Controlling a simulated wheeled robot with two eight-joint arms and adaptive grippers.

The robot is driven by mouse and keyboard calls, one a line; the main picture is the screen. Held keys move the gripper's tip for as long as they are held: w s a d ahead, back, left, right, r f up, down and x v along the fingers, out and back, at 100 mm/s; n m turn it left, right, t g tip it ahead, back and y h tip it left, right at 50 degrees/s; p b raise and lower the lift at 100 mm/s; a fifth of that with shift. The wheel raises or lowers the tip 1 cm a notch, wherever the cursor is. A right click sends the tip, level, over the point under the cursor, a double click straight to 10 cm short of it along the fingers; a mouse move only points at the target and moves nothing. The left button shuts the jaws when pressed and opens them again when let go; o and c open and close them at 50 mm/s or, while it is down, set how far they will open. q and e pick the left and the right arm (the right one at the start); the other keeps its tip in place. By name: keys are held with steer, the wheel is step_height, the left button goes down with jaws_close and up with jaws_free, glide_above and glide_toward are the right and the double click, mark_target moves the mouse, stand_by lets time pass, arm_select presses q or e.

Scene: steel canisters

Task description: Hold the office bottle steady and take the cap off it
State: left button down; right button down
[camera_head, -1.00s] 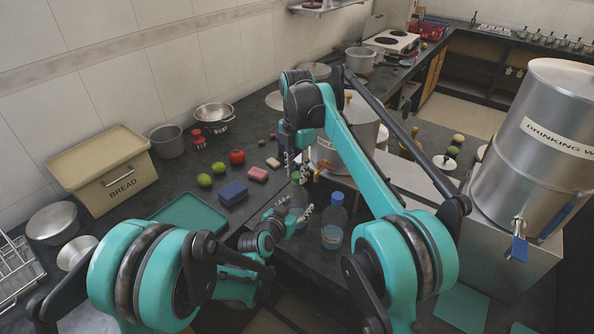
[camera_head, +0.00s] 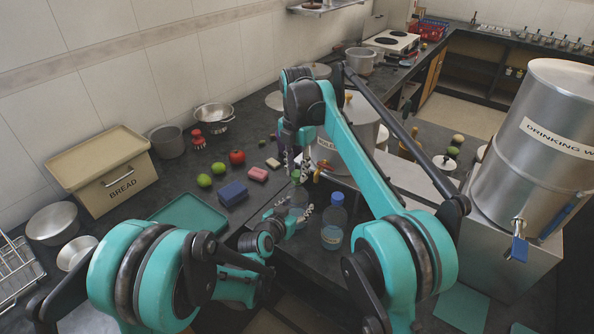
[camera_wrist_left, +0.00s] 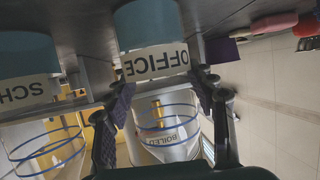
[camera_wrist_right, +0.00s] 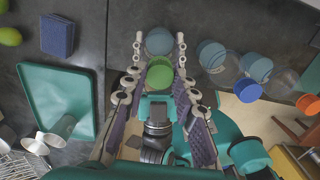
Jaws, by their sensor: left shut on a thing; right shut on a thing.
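The office bottle (camera_wrist_left: 155,62) is clear with bluish liquid and an OFFICE label, upside down in the left wrist view. In the head view the bottle (camera_head: 297,203) stands at the counter's front edge under a green cap (camera_head: 295,176). My left gripper (camera_head: 288,213) is shut around its body; its fingers flank it in the left wrist view (camera_wrist_left: 162,100). My right gripper (camera_head: 299,170) comes down from above and is shut on the green cap (camera_wrist_right: 160,73), which partly hides behind its fingers in the head view. Whether the cap has turned cannot be told.
A blue-capped bottle (camera_head: 333,228) stands close on the right; the left wrist view shows a SCH label (camera_wrist_left: 28,90) beside the office bottle. A large steel pot (camera_head: 350,145) is just behind. A sponge (camera_head: 233,193) and a teal tray (camera_head: 190,216) lie left.

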mark_target(297, 173)
steer(key=shift+r, duration=0.8)
steer(key=shift+r, duration=2)
arm_select(q)
steer(key=shift+c, duration=2.3)
jaws_free()
